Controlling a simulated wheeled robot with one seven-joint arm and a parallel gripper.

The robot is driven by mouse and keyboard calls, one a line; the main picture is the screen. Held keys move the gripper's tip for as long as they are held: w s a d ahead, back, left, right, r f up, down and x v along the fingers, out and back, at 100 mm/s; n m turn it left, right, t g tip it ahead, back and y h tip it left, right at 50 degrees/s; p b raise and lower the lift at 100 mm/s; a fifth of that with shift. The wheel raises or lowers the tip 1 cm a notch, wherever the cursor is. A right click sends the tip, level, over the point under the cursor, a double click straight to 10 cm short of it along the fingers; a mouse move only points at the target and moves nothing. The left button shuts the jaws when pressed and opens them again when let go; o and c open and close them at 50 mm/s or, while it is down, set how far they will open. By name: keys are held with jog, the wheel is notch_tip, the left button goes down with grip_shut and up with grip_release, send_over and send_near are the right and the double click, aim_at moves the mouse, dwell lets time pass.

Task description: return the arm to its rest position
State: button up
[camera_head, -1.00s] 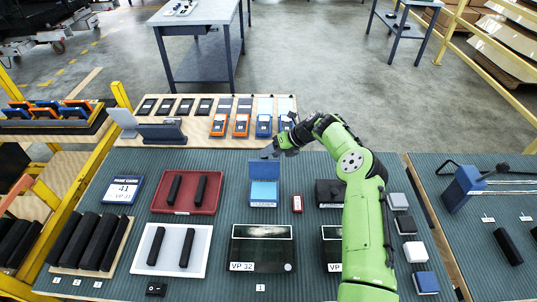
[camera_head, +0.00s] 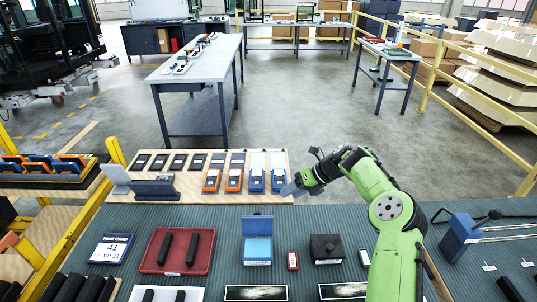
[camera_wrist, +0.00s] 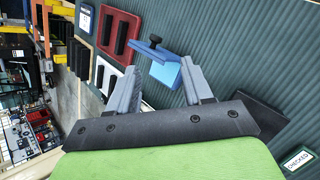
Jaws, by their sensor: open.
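My green arm rises from the lower right in the head view and bends left over the bench. My gripper (camera_head: 290,188) hangs above the far edge of the grey-green bench mat (camera_head: 340,216), to the right of the blue-tagged devices. In the wrist view, the two grey fingers of my gripper (camera_wrist: 160,68) are spread apart with nothing held between them. Beyond them lies an open light-blue box (camera_wrist: 166,70), which also stands on the mat in the head view (camera_head: 257,250).
A red tray (camera_head: 178,252) with two black bars and a panel card (camera_head: 110,249) lie on the left. A black box (camera_head: 326,248) sits right of the blue box. A wooden board (camera_head: 200,189) with several devices lies behind the mat. A yellow rail (camera_head: 66,225) borders the left.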

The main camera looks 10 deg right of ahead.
jog(key=s+a+r+n+g+h, duration=0.1)
jog(key=s+a+r+n+h, duration=0.7)
jog(key=s+r+n, duration=0.85)
jog(key=s+d+f+n+t, duration=0.1)
jog(key=s+n+t, duration=0.2)
jog(key=s+n, duration=1.3)
jog(key=s, duration=0.8)
jog(key=shift+s+f+n, duration=0.15)
jog(key=shift+s+n, duration=0.05)
jog(key=shift+n, duration=0.15)
jog(key=shift+w, duration=0.1)
jog(key=shift+c, duration=0.6)
